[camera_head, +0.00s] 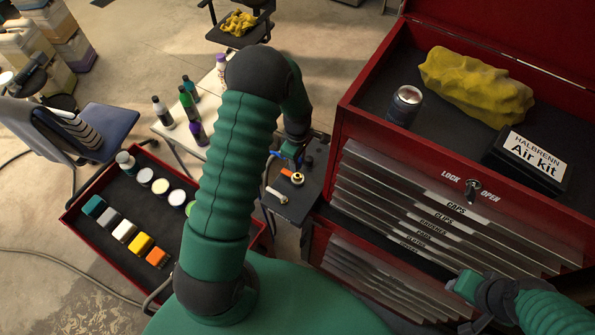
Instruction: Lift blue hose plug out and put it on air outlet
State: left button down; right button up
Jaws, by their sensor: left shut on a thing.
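My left gripper (291,156) is over the small dark side shelf (303,199) beside the red tool cabinet. It is shut on the blue hose plug (274,154), which shows only as a bit of blue beside the fingers. My wrist hides most of the plug. A round brass and white fitting (297,179), which looks like the air outlet, stands on the shelf just below the gripper in the picture. The plug appears apart from it. My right gripper (462,303) is by the cabinet's drawer fronts at lower right, its fingers unclear.
An orange piece (286,172) and a white handle-like piece (276,194) are on the shelf. The red cabinet (345,125) with its open lid stands close on the right. A red drawer tray (88,190) with several jars and coloured blocks is at left.

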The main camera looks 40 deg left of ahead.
aim_at(319, 150)
pick_arm(q)
jog(key=shift+w+f, duration=0.15)
jog(key=shift+w, duration=0.2)
jog(key=w+m+b, duration=0.1)
jog(key=w, duration=0.1)
jog(key=w+a+b, duration=0.1)
jog(key=w, duration=0.2)
jog(key=w+f+m+b, duration=0.1)
jog(key=w+b, duration=0.1)
jog(key=shift+w+a+m, duration=0.2)
jog(key=shift+w+m, duration=0.1)
jog(key=shift+w, duration=0.1)
jog(key=w+r+m+b, duration=0.2)
jog(key=w+m+b, duration=0.1)
jog(key=w, duration=0.4)
jog(key=f+b, duration=0.3)
jog(key=f, duration=0.2)
jog(key=f+b, duration=0.3)
jog(key=f, duration=0.2)
jog(key=shift+w+a+f+b, duration=0.1)
jog(key=shift+a+f+b, duration=0.1)
jog(key=shift+f+b, duration=0.1)
jog(key=c, duration=1.1)
grip_release()
